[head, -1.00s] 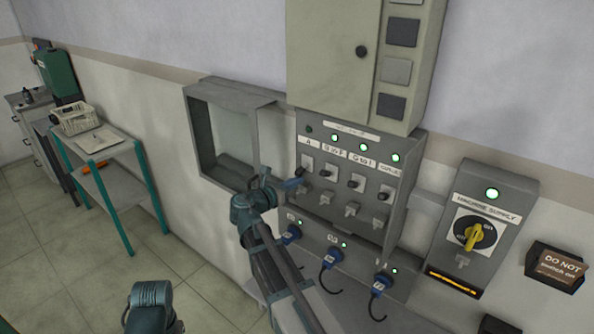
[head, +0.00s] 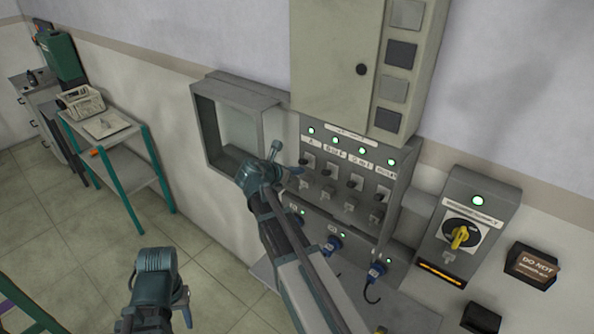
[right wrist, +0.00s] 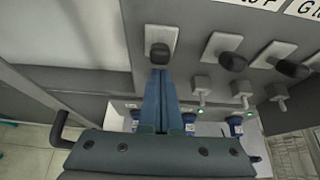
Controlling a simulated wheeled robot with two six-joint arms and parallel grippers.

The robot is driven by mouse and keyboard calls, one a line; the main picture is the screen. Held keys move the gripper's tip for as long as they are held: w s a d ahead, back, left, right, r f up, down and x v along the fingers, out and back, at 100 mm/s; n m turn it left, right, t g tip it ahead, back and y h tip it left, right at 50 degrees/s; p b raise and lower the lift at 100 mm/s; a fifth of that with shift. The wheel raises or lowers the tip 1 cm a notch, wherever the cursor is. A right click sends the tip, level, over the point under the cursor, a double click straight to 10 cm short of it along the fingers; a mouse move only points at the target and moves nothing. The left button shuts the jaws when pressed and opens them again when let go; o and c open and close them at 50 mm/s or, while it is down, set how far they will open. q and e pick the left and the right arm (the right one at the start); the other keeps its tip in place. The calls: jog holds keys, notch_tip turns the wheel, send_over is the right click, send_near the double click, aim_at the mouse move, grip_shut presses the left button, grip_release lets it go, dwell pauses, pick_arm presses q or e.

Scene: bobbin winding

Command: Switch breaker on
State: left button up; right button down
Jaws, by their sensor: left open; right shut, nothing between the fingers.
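The grey breaker panel (head: 398,160) has a row of black toggle handles on pale plates. Green lamps glow above them, including the leftmost lamp (head: 311,130). My right gripper (head: 297,171) is at the panel's left end by the leftmost breaker, labelled A (head: 308,159). In the right wrist view its closed blue fingers (right wrist: 160,88) point at the black handle (right wrist: 159,53), tips just below it. Whether they touch is unclear. My left gripper (head: 160,312) is open and empty at the bottom left, far from the panel.
A machine supply box (head: 478,225) with a yellow rotary switch and lit green lamp is at right, near a brown DO NOT sign (head: 537,266). An open grey wall box (head: 240,95) is left of the panel. Blue plugs (head: 376,272) hang below. A teal-legged cart (head: 125,175) stands left.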

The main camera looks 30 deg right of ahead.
pick_arm(q)
jog(key=shift+r+p, duration=0.65)
jog(key=shift+r, duration=0.05)
pick_arm(e)
jog(key=shift+w+d+r, duration=0.1)
jog(key=shift+r, duration=0.65)
pick_arm(q)
jog(key=shift+r, duration=0.15)
pick_arm(e)
jog(key=shift+r, duration=0.15)
